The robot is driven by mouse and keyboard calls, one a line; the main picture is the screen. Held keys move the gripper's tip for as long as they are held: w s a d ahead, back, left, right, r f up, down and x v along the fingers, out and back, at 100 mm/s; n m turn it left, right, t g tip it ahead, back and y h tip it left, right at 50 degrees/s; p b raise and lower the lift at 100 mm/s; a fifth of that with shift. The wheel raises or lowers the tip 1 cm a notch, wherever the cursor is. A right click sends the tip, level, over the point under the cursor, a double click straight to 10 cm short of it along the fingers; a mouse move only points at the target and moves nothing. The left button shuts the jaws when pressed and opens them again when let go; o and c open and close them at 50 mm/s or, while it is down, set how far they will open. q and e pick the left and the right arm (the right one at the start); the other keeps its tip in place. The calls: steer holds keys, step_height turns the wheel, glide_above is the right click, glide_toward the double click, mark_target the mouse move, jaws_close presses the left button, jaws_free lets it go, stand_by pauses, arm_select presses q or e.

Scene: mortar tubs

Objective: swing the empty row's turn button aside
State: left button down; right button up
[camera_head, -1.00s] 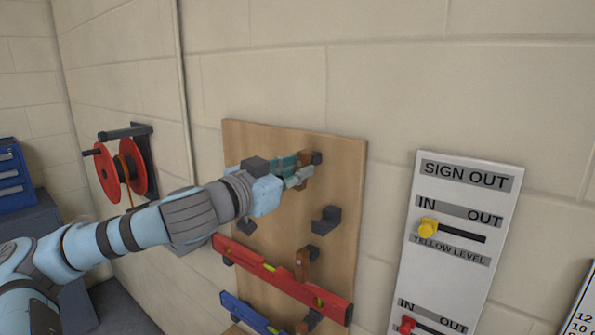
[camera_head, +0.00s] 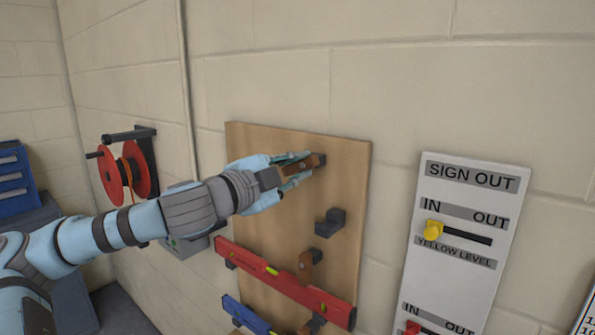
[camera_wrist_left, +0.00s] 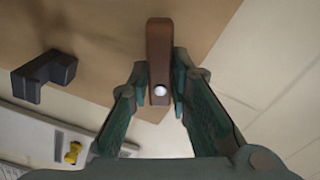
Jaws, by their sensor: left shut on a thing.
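The turn button of the empty top row is a brown wooden block (camera_head: 302,165) with a pale screw head, near the top of the wooden board (camera_head: 345,180). It lies nearly sideways in the head view. My left gripper (camera_head: 308,165) has one finger above it and one below, shut on it. In the left wrist view, the fingers (camera_wrist_left: 160,85) flank the block (camera_wrist_left: 158,45) on both sides, by its screw. A dark bracket (camera_head: 330,222) of the row holds nothing; another shows at the block's right end, partly hidden. My right gripper is not in view.
Below, a red level (camera_head: 290,283) and a blue level (camera_head: 245,316) rest on the board, with another upright turn button (camera_head: 310,265) at the red one. Right stands the sign-out panel (camera_head: 470,210), its yellow knob (camera_head: 433,230) at IN. A red cable reel (camera_head: 125,173) hangs left.

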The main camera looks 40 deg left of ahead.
arm_select(q)
steer(key=m, duration=0.4)
steer(key=shift+r+m+b, duration=0.1)
steer(key=shift+m+b, duration=0.25)
steer(key=shift+m, duration=0.05)
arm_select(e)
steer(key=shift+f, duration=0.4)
arm_select(q)
steer(key=c, duration=1.5)
jaws_free()
steer(key=shift+s, duration=0.15)
steer(key=shift+r, duration=0.1)
steer(key=shift+r, duration=0.1)
